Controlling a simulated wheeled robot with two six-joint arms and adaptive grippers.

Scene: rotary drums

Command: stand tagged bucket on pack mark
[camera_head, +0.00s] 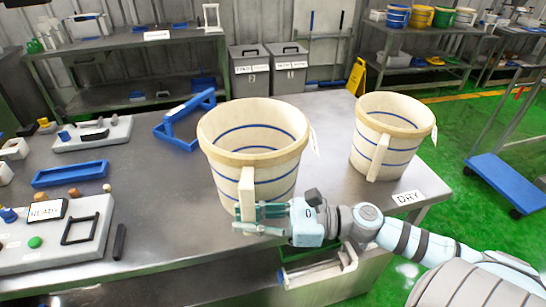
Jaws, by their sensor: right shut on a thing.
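A large cream bucket (227,177) with blue stripes is upright at the middle of the metal table, near its front edge. A white tag hangs at its right rim, its writing too small to read. My right gripper (262,219) is at the lower end of this bucket's front handle (247,188) and shut on it. I cannot tell whether the bucket's base touches the table. A second, similar bucket (368,137) stands upright to the right, also with a white tag at its right rim. I cannot make out a pack mark. My left gripper is not in view.
The metal table (160,212) has free room left of the bucket. A blue tray (70,174), a blue frame (186,118) and a grey panel (60,235) with a READY sign lie there. A DRY label (408,198) sits at the front right edge.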

